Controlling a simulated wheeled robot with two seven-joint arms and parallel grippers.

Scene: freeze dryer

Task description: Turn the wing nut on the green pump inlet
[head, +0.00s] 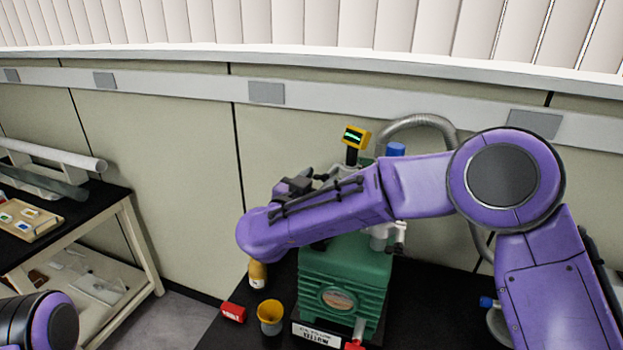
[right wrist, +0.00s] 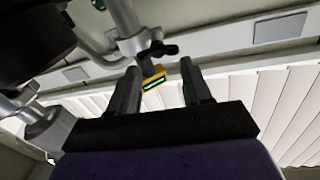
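The green pump (head: 345,280) stands on the black bench, partly hidden behind my right arm. Metal inlet fittings (head: 380,238) show at its upper right. In the right wrist view a black wing nut (right wrist: 160,50) sits on a clamp on a metal pipe (right wrist: 126,18), just beyond the fingertips. My right gripper (right wrist: 160,68) is open, its two dark fingers apart with nothing held between them. In the head view the right gripper (head: 297,185) is a dark shape above the pump, partly covered by my forearm. My left gripper is out of view; only part of that arm shows lower left.
A yellow gauge with a green display (head: 355,137) stands behind my right arm, near a grey corrugated hose (head: 425,122). A yellow cup (head: 270,315), a red box (head: 233,312) and an amber bottle (head: 257,275) stand left of the pump. A side table (head: 130,245) is at left.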

